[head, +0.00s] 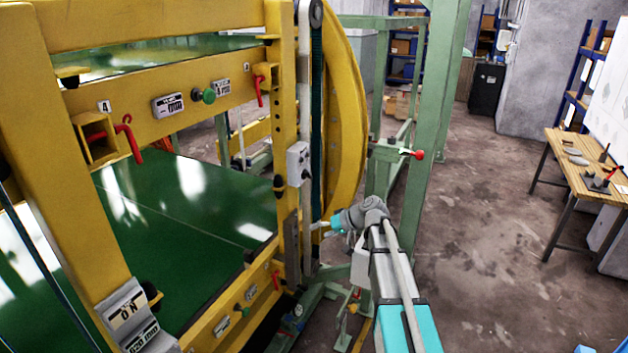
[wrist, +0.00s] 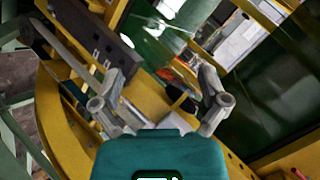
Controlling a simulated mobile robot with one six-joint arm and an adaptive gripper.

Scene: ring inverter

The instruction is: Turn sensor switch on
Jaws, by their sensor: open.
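A small grey box (head: 298,163) with a dark knob is mounted on the yellow upright post, above my gripper in the head view. It looks like a switch box, but I cannot tell whether it is the sensor switch or how it is set. My gripper (head: 322,227) is beside the post, below the box and close to a grey vertical plate. In the wrist view my gripper (wrist: 163,92) has its fingers spread wide with nothing between them. A dark slotted bar (wrist: 98,42) lies beyond the left finger. I cannot make out the switch in the wrist view.
The yellow frame (head: 170,100) and large yellow ring (head: 347,110) stand close to my arm. Green posts (head: 437,100) rise behind it. A red-tipped lever (head: 415,153) sticks out to the right. The floor (head: 480,240) on the right is clear up to a wooden table (head: 565,160).

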